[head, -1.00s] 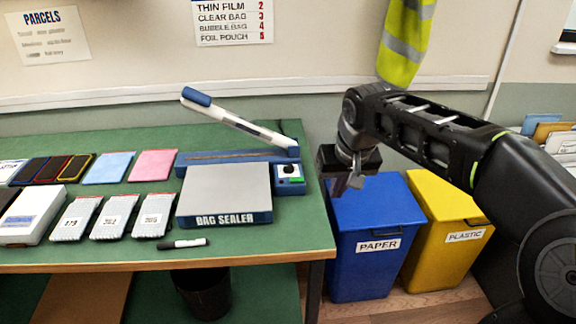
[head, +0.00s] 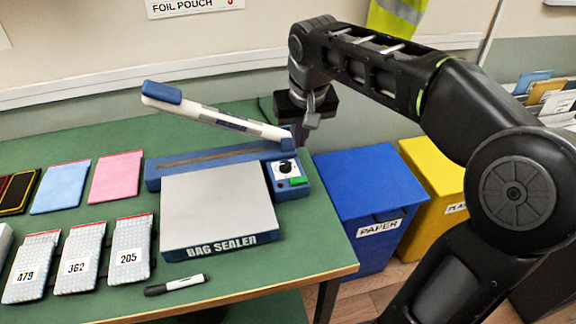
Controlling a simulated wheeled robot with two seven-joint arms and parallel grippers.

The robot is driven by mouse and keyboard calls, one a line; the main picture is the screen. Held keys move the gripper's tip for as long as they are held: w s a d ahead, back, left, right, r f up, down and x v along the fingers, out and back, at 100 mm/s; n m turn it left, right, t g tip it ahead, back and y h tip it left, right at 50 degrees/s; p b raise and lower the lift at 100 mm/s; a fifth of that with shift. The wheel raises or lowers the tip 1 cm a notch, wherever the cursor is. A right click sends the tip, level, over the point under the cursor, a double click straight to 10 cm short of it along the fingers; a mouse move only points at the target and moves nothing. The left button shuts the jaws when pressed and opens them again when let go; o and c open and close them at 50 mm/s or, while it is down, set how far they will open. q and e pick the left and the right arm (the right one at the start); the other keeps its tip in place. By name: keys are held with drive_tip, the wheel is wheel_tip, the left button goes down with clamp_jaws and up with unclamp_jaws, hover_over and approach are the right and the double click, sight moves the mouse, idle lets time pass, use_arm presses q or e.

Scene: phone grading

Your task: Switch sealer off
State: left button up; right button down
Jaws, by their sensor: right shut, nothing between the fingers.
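The bag sealer (head: 220,212) stands on the green table, with a grey plate in front and a blue base behind. Its white arm with a blue handle (head: 162,92) is raised, tilted up to the left. At its right end is a control panel with a black knob (head: 285,168), a green switch (head: 298,181) and a small red spot. Whether the switch is on or off I cannot tell. My right gripper (head: 303,136) is shut and empty, pointing down just behind and above the panel, by the sealer arm's hinge end. My left gripper is not in view.
Bubble pouches numbered 479, 362 and 205 (head: 130,250), a pink pouch (head: 116,177), a blue pouch (head: 60,186) and a black marker (head: 175,285) lie on the green table (head: 260,290). Blue paper (head: 365,190) and yellow plastic (head: 437,180) bins stand right of it.

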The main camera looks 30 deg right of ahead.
drive_tip(key=shift+s, duration=0.1)
drive_tip(key=p, duration=0.1)
approach(293, 180)
drive_tip(key=x, duration=0.5)
drive_tip(key=shift+d+f, duration=0.1)
drive_tip(key=shift+f, duration=0.65)
